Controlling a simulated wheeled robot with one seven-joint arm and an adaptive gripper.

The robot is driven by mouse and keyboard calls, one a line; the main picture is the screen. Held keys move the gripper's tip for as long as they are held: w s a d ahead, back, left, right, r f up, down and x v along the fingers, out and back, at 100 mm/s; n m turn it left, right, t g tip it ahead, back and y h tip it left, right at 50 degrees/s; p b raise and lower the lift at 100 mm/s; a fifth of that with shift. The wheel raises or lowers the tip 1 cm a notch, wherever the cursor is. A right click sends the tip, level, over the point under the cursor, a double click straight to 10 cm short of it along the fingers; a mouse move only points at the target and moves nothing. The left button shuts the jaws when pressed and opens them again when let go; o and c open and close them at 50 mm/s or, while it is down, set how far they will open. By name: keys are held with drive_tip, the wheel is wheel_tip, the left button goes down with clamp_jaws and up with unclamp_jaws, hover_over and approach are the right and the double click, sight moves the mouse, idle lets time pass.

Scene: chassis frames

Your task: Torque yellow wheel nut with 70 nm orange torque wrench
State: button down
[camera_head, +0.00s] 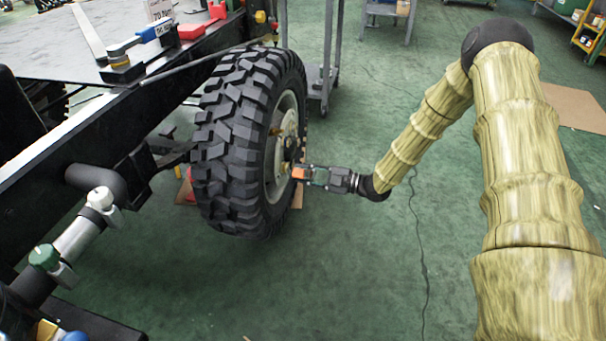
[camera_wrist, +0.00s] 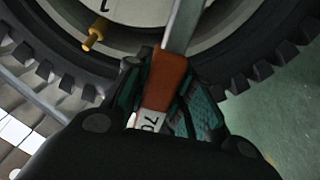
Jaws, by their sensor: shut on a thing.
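The orange torque wrench (camera_wrist: 167,75) is in my gripper (camera_wrist: 160,95), with a label reading 70 below its orange part. Its grey shaft runs up across the wheel face and out of the top of the wrist view; its working end is hidden. The yellow wheel nut (camera_wrist: 95,34) sticks out of the pale wheel hub, left of the shaft and apart from it there. In the head view, my gripper (camera_head: 318,177) is shut on the wrench (camera_head: 299,173) at the right side of the black wheel (camera_head: 232,140). A small yellow nut (camera_head: 285,167) shows at the hub.
The black chassis beam (camera_head: 95,140) runs along the left. A grey trolley (camera_head: 320,75) stands behind the wheel. The green floor around my arm is mostly clear.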

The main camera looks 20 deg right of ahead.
drive_tip(key=shift+w+d+f, duration=0.15)
drive_tip(key=shift+d+f, duration=0.1)
drive_tip(key=a+f+n+b, duration=0.6)
drive_tip(key=f+n+b, duration=0.2)
drive_tip(key=b, duration=0.2)
drive_tip(key=shift+w+n, duration=0.3)
idle(0.9)
drive_tip(key=shift+a, duration=0.1)
drive_tip(key=shift+s+r+p, duration=0.1)
drive_tip(key=shift+p, duration=0.2)
idle(1.2)
drive_tip(key=shift+x, duration=0.85)
idle(2.7)
